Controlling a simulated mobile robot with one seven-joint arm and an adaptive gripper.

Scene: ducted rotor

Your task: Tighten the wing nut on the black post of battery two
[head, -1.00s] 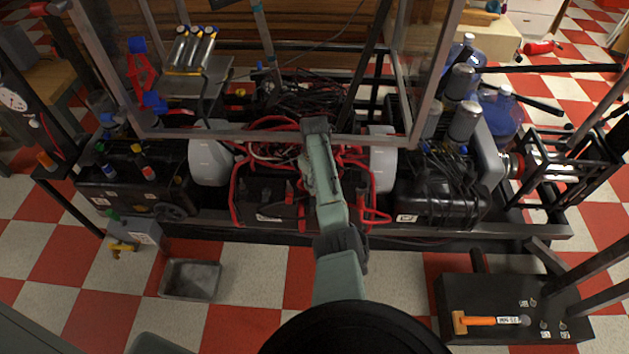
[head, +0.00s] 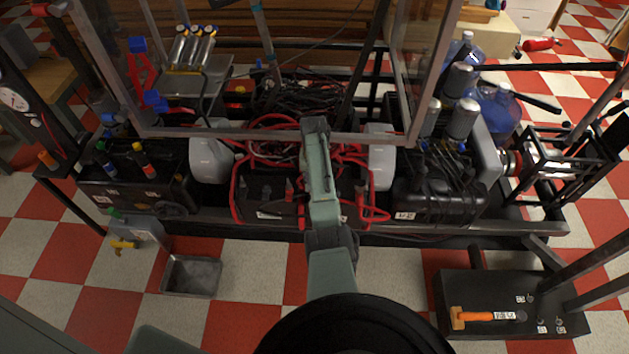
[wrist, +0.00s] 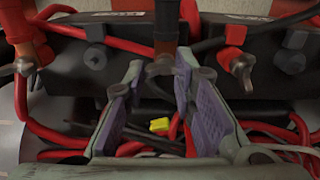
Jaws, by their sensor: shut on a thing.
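My gripper (wrist: 160,84) has its purple-padded fingers on either side of a grey wing nut (wrist: 161,68) in the wrist view. The nut sits at the foot of a dark cable end (wrist: 166,28), between the fingertips. The black post under it is hidden. A black battery (wrist: 75,75) with a white label lies to the left, and another black battery (wrist: 270,85) lies to the right. I cannot read which is battery two. In the head view my arm reaches over the batteries (head: 262,190), and the fingertips are hidden there.
Other wing nuts stand at the left (wrist: 25,66) and right (wrist: 241,68) under red cable ends. Red cables (head: 375,214) loop close around the gripper. A metal frame bar (head: 250,136) crosses above the batteries. A metal tray (head: 190,276) lies on the floor in front.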

